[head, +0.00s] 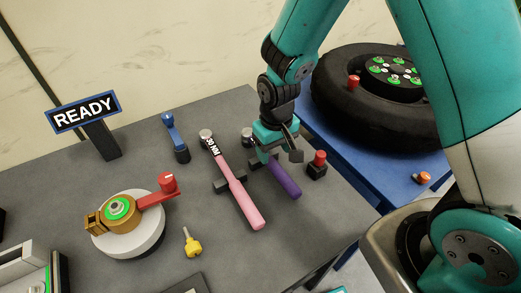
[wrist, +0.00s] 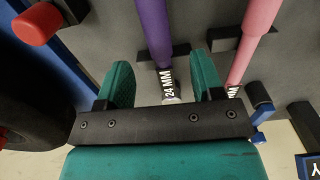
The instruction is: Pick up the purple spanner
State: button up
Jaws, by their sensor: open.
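The purple spanner lies on the grey table in the head view, its purple handle (head: 284,181) pointing toward the lower right. Its metal head shows just left of my gripper (head: 278,150), which hides its middle. In the wrist view the purple handle (wrist: 153,28) runs from the top edge down to a dark shank marked "24 MM". My gripper (wrist: 160,66) is open there, with one teal finger on each side of the marked shank. Both fingers look apart from the spanner. A black rest (wrist: 178,49) crosses the spanner near the handle's end.
A pink spanner (head: 245,203) lies close on the left, on its own black rest. A black block with a red top (head: 317,165) stands just right. A blue-handled tool (head: 173,134), a yellow piece (head: 192,243) and a round fixture (head: 130,245) are further left. A tyre (head: 345,107) lies behind right.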

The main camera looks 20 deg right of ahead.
aim_at(274, 163)
jog(key=shift+d+f+p, duration=0.1)
jog(key=shift+f+p, duration=0.5)
jog(key=shift+f, duration=2.8)
jog(key=shift+w, duration=0.1)
grip_shut()
